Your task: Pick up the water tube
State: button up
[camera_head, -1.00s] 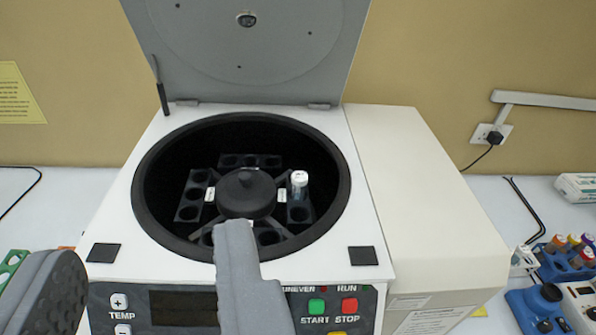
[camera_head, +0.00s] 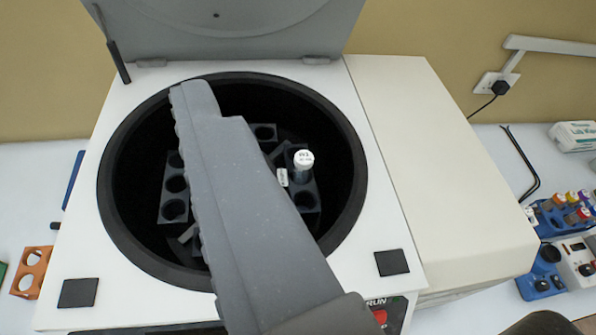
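A tube with a white, lettered cap (camera_head: 303,160) stands upright in a hole of the dark rotor holder, right of centre inside the open centrifuge (camera_head: 351,130). I take it to be the water tube; its lower part is hidden in the holder. One long grey finger of my gripper (camera_head: 235,190) reaches up across the bowl, left of the tube and apart from it. Its ridged face points left with nothing against it. The other finger is out of view, so the gripper looks open and empty. The finger hides the rotor's middle.
The raised lid (camera_head: 230,25) stands behind the bowl, whose round rim surrounds the tube. The centrifuge's white side housing (camera_head: 435,170) is at the right. A blue rack (camera_head: 550,220) with colored-cap tubes is at far right, an orange rack (camera_head: 32,270) at left.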

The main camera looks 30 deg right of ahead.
jog(key=m+g+p, duration=0.5)
jog(key=g+p, duration=0.4)
jog(key=g, duration=0.5)
send_over(304, 157)
jog(key=shift+h, duration=0.3)
notch_tip(304, 157, down, 28)
jog(key=shift+s+f, duration=0.15)
jog(key=shift+f, duration=0.05)
jog(key=shift+w+d+f, duration=0.1)
jog(key=shift+w+f, duration=0.1)
jog(key=shift+f, duration=1)
jog(key=shift+f+p, duration=0.6)
jog(key=shift+f, duration=1.6)
jog(key=shift+w+f, duration=0.15)
jog(key=shift+f, duration=0.2)
jog(key=c, duration=1.1)
